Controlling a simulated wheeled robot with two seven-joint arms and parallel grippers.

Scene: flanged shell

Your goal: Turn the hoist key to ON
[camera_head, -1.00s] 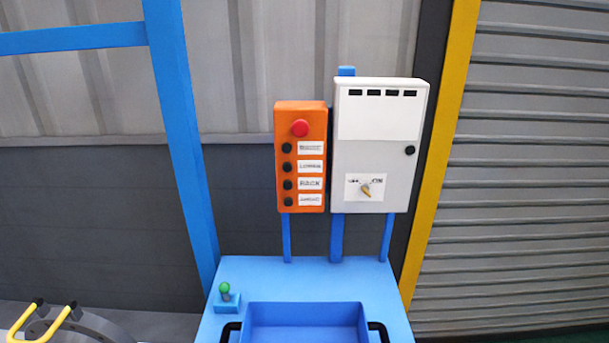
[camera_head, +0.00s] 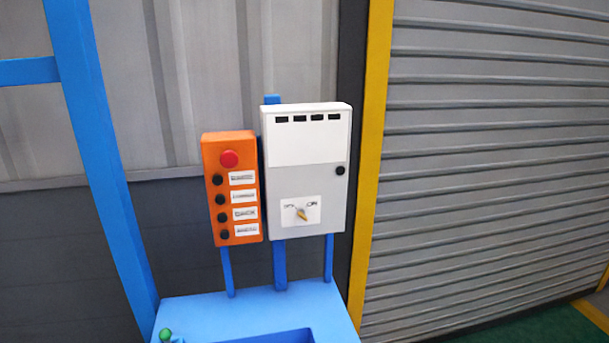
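The hoist key (camera_head: 301,213) is a small yellow-brown knob on a white label plate (camera_head: 314,207), low on the front of the grey-white control box (camera_head: 310,180). The label reads ON at its right side; the mark at its left is too small to read. The key looks tilted, but I cannot tell for sure which mark it points to. Neither of my grippers shows in the head view.
An orange button box (camera_head: 211,160) with a red button (camera_head: 229,159) and several black buttons stands just left of the control box. A blue table (camera_head: 190,313) with a green-knobbed lever (camera_head: 166,334) is below. A blue post (camera_head: 95,150) rises at left; a roller shutter (camera_head: 480,150) is at right.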

